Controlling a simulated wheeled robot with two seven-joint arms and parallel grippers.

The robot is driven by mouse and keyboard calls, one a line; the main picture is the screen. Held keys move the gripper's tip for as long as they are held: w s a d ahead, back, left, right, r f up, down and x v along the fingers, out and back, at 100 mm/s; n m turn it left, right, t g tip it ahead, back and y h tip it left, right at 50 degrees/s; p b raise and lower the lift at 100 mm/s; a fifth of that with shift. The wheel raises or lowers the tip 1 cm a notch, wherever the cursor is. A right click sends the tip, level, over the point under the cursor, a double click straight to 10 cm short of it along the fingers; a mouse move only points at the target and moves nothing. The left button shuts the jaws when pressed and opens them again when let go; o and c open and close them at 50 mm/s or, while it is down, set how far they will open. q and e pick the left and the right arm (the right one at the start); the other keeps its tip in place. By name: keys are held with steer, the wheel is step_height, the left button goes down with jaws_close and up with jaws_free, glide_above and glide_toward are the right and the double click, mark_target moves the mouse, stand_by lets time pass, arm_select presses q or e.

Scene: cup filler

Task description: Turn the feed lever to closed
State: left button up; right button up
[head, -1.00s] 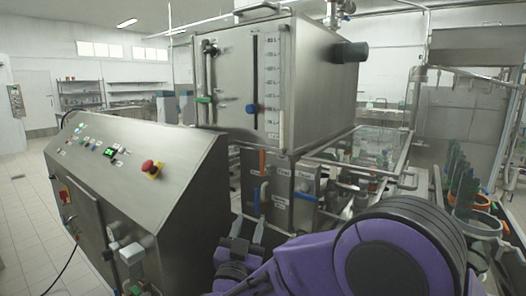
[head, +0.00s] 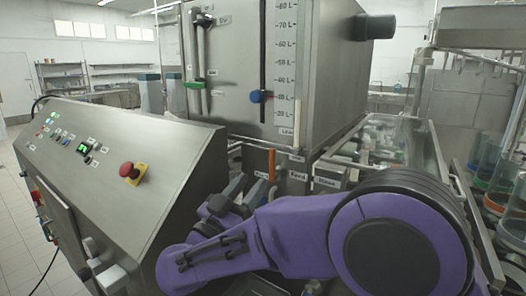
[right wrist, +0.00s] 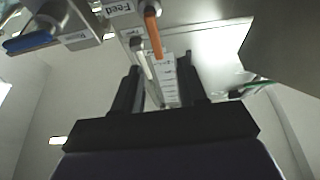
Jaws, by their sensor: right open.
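An orange lever handle (head: 271,162) stands upright on the steel block below the tank. A "Feed" label (head: 298,175) is just right of it; which handle it names is hard to tell. In the right wrist view the orange handle (right wrist: 153,32) is near the "Feed" label (right wrist: 118,8), with a white handle (right wrist: 145,62) below it and a blue handle (right wrist: 30,42) at the left. My right gripper (head: 236,188) is just left of and below the orange handle. In the right wrist view my gripper (right wrist: 158,82) is open and empty, its fingers pointing toward the orange and white handles. My left gripper is out of view.
The steel tank (head: 330,60) with a level scale (head: 284,50) rises above the handles. Rails and a conveyor area lie at right.

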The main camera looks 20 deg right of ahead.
mark_target(271, 158)
steer(key=d+r, duration=0.1)
steer(key=w+d+r+p, duration=0.1)
steer(key=d+r+p, duration=0.1)
steer(key=shift+w+d, duration=0.4)
steer(key=x, duration=0.1)
steer(key=p+x, duration=0.1)
steer(key=x, duration=0.2)
steer(key=shift+w+d+f, duration=0.1)
steer(key=shift+w+f, duration=0.15)
steer(key=shift+w, duration=0.2)
steer(key=shift+w+d+r, duration=0.1)
steer(key=shift+d+r, duration=0.05)
steer(key=shift+d, duration=0.1)
jaws_close()
